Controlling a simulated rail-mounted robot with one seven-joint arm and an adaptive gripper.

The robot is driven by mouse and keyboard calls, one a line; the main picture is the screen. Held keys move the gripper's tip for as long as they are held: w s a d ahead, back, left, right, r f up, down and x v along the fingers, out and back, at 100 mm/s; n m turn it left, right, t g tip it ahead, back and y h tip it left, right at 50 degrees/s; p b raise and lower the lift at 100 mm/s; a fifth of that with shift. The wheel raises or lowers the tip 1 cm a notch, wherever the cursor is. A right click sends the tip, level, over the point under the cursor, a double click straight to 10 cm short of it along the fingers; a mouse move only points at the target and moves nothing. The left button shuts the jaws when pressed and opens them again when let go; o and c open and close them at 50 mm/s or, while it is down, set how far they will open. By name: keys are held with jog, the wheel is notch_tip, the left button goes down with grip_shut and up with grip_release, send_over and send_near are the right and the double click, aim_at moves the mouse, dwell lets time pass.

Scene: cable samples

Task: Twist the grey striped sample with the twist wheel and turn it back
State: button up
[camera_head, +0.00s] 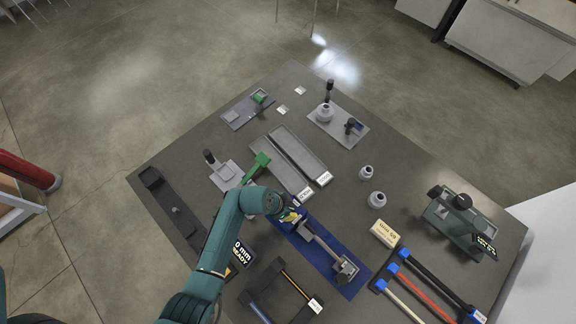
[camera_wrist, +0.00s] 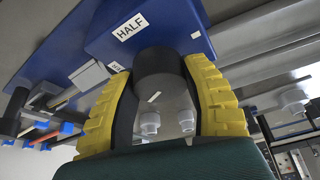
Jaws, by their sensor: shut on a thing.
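The twist rig stands on a blue base (camera_head: 352,286) near the table's middle. A grey bar, probably the grey striped sample (camera_head: 322,246), runs from a blue block to a grey clamp (camera_head: 345,268); I cannot make out its stripes. My gripper (camera_head: 290,214) is at the blue block end. In the wrist view its yellow fingers (camera_wrist: 160,72) are shut on the dark round twist wheel (camera_wrist: 163,88), one on each side. The wheel's face has a white mark. The blue block (camera_wrist: 160,28) behind it carries a label reading HALF.
A rack of black, red and pale cables (camera_head: 425,289) with blue ends lies at the right. A display (camera_head: 243,252) reading 0 mm READY is beside my arm. Grey trays (camera_head: 297,150), weights (camera_head: 376,199) and a green device (camera_head: 457,217) surround the rig.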

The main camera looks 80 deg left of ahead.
jog(key=m+h+b, duration=0.1)
jog(key=m+h, duration=0.1)
jog(key=m, duration=0.3)
jog(key=shift+f, duration=0.15)
jog(key=shift+d, duration=0.1)
dwell(0.4)
jog(key=o, duration=1.2)
jog(key=v, duration=1.2)
